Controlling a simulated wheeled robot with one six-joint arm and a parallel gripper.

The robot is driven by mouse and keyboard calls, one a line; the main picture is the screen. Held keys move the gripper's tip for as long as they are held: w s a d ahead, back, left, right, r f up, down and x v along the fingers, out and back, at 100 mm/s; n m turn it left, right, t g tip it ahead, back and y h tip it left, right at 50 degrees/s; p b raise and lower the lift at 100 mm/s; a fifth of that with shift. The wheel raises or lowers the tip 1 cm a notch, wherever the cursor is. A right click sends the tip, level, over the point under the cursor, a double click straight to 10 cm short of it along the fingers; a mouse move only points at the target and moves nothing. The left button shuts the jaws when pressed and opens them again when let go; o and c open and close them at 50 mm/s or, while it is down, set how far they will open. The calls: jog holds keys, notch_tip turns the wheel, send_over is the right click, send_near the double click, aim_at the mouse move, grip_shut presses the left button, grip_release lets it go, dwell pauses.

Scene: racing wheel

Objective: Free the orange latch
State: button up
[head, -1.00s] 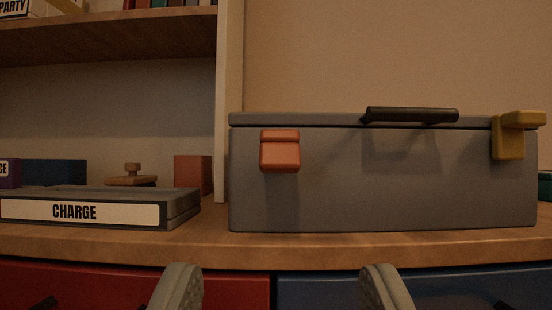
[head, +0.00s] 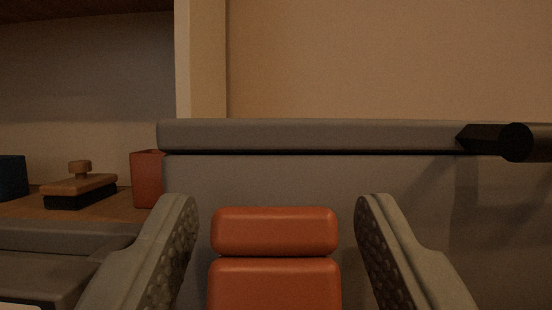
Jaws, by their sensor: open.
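The orange latch (head: 275,260) is on the front of a grey case (head: 340,180), low in the middle of the view. It shows as a small upper block above a larger lower block, with a thin gap between them; its lower end is cut off by the frame. My gripper (head: 276,205) is open, with one finger on each side of the latch. Bare case front shows between each finger and the latch, and nothing is held. The case lid is down, with a dark seam under it.
A black handle (head: 500,141) sticks out from the lid at the right. A grey tray (head: 60,240) lies left of the case. Behind it are a wooden brush (head: 80,187), a red block (head: 147,178) and a dark blue box (head: 11,177). A pale upright panel (head: 205,60) stands behind the case.

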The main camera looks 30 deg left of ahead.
jog(key=shift+w+a+r, duration=0.25)
jog(key=shift+w+a, duration=0.1)
jog(key=shift+w, duration=0.15)
jog(key=shift+c, duration=0.4)
jog(key=c, duration=0.9)
jog(key=shift+f+t+y, duration=0.25)
jog(key=shift+t+y, duration=0.15)
jog(key=shift+t, duration=0.1)
jog(key=shift+f+t+y, duration=0.1)
jog(key=shift+t+y, duration=0.3)
jog(key=shift+t, duration=0.2)
jog(key=o, duration=1)
jog(key=shift+f, duration=0.15)
